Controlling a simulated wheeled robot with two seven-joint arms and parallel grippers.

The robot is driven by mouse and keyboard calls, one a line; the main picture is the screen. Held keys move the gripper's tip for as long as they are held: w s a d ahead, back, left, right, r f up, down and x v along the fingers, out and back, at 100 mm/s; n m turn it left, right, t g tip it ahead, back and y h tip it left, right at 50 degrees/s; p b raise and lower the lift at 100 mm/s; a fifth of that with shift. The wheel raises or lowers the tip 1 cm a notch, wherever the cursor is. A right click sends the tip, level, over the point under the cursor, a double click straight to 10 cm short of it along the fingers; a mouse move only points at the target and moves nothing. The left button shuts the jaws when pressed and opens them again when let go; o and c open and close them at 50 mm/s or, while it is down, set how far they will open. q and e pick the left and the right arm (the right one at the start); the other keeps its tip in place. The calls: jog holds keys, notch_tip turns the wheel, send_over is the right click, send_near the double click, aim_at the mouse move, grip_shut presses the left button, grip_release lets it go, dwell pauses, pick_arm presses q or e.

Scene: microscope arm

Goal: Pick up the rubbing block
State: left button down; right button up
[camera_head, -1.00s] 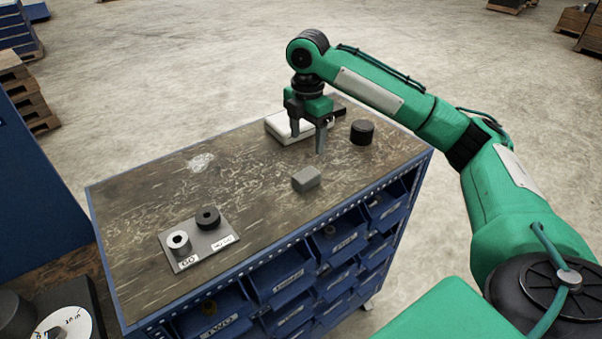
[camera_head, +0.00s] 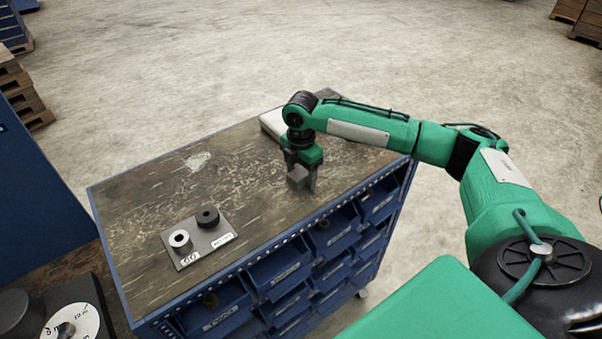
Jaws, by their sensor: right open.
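The rubbing block, a small grey block (camera_head: 298,175), lies on the worn top of the blue drawer cabinet (camera_head: 150,205), near its front edge. My right gripper (camera_head: 301,181) is lowered over the block, with its fingers pointing down. The fingers are open, one on each side of the block, and partly hide it. Whether they touch it cannot be told. My left gripper is not in view.
A white object (camera_head: 270,122) is partly hidden behind my right arm. The left-middle top is clear.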

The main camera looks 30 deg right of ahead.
aim_at(301, 172)
jog(key=c, duration=1.2)
jog(key=shift+r, duration=0.1)
jog(key=shift+r+b, duration=0.3)
jog(key=shift+r, duration=0.25)
jog(key=shift+r+b, duration=1.5)
jog(key=shift+r, duration=7.85)
